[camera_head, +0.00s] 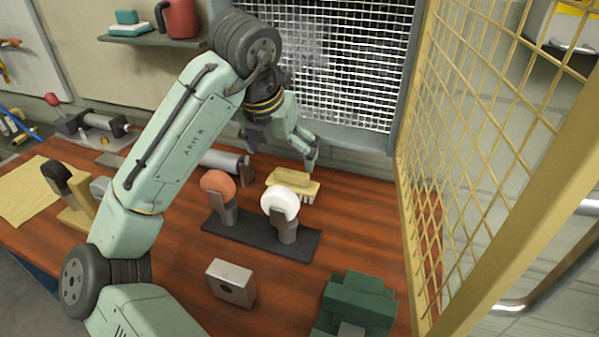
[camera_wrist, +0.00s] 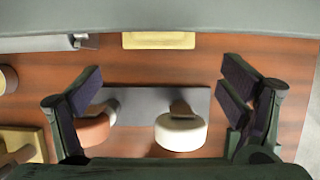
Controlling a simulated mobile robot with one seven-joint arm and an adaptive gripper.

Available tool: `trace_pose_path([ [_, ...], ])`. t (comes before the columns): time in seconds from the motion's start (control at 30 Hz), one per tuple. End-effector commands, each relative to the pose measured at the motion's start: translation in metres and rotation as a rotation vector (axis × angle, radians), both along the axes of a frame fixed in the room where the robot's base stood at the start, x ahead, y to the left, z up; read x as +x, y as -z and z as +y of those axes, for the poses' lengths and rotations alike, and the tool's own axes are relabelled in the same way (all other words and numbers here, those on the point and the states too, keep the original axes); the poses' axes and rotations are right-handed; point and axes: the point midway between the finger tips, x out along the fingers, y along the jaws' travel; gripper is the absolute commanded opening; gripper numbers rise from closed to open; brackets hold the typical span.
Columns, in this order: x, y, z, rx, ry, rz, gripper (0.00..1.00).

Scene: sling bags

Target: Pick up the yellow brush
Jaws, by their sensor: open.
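The yellow brush (camera_head: 292,185) lies on the wooden bench near the back wall, with pale bristles at its right front side. It also shows at the top edge of the wrist view (camera_wrist: 158,40), partly cut off by the dark body above it. My gripper (camera_head: 310,160) is above and just behind the brush in the head view. In the wrist view my gripper (camera_wrist: 163,98) has its two fingers wide apart with nothing between their tips. The brush lies beyond the fingers there, untouched.
A dark base (camera_head: 261,235) with an orange disc (camera_head: 218,184) and a white disc (camera_head: 280,203) stands in front of the brush. A grey cylinder (camera_head: 222,160) lies left of it. A yellow mesh panel (camera_head: 470,130) stands at right. A metal block (camera_head: 231,282) and green vise-like object (camera_head: 355,303) are nearer.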

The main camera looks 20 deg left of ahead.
Motion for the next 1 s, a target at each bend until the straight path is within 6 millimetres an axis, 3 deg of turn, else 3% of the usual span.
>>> trace_pose_path([
  [0.3, 0.017, 0.041, 0.000, -0.001, -0.001, 0.000, 0.90],
  [0.57, 0.025, 0.058, 0.000, 0.000, -0.001, -0.002, 0.90],
  [0.8, 0.043, 0.091, 0.001, 0.001, -0.001, -0.001, 0.90],
  [1.0, 0.047, 0.097, 0.000, 0.000, -0.001, -0.002, 0.90],
])
